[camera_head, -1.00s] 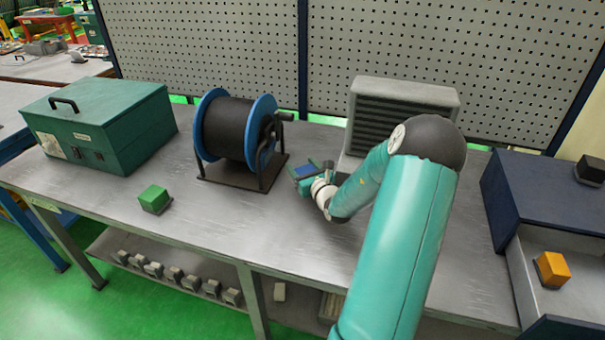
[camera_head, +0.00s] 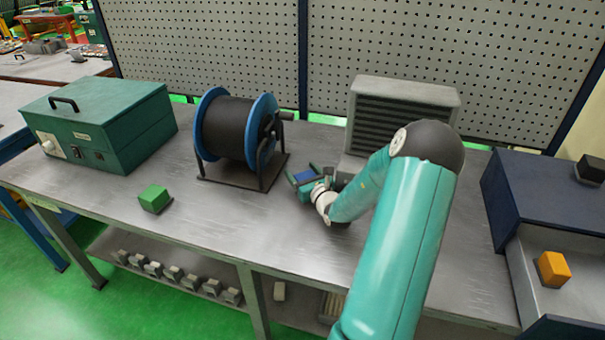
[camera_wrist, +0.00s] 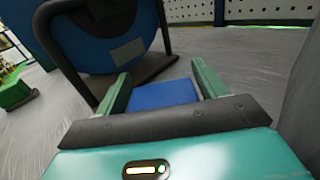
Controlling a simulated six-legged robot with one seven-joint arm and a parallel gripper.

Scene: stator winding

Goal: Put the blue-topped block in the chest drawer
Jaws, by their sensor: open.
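The blue-topped block (camera_wrist: 164,94) lies between the two open fingers of my gripper (camera_wrist: 158,88) in the wrist view. Its blue top also shows in the head view (camera_head: 304,176), on the bench in front of the vented grey box. My gripper (camera_head: 306,178) is low at the bench beside the cable reel, and I cannot tell whether its fingers touch the block. The chest drawer (camera_head: 540,245) stands open at the right, below the dark blue chest (camera_head: 550,195). An orange-topped block (camera_head: 553,268) is in the drawer.
A blue-flanged cable reel (camera_head: 237,130) stands left of my gripper. A vented grey box (camera_head: 400,115) is behind my arm. A green block (camera_head: 154,198) and a green case (camera_head: 100,125) are at the left. The bench front between them and the drawer is clear.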

